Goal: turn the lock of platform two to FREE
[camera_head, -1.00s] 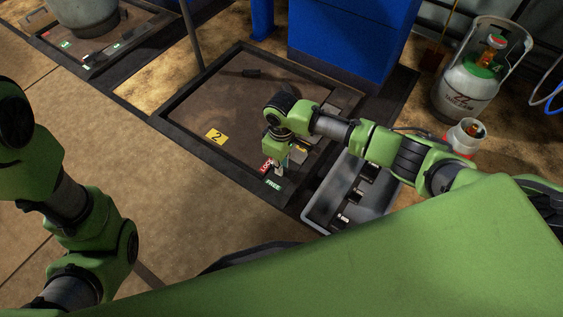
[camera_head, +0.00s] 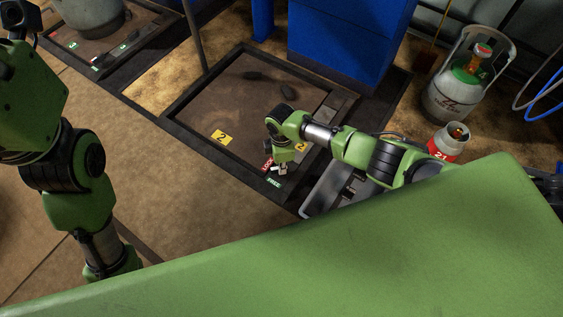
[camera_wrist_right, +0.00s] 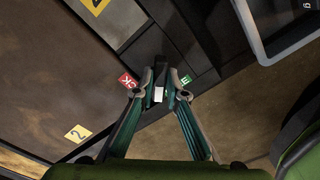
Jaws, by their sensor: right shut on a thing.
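Platform two (camera_head: 215,105) is a dark plate in a black frame, with a yellow "2" tag (camera_head: 221,137). At its near corner are a red LOCK label (camera_head: 267,163) and a green FREE label (camera_head: 274,182). My right gripper (camera_head: 281,169) is down at these labels. In the right wrist view its fingers (camera_wrist_right: 160,92) are shut on the dark lock handle (camera_wrist_right: 160,68), with a small white piece between them. The red label (camera_wrist_right: 128,81) is left of the fingers and the green one (camera_wrist_right: 186,80) right. The fingers partly hide the handle. My left gripper is out of view.
A grey tray (camera_head: 318,200) with dark items lies right of the platform. A blue cabinet (camera_head: 345,40) stands behind it. Gas cylinders (camera_head: 455,95) stand at the right. Another platform (camera_head: 85,55) with a large grey vessel is at the upper left.

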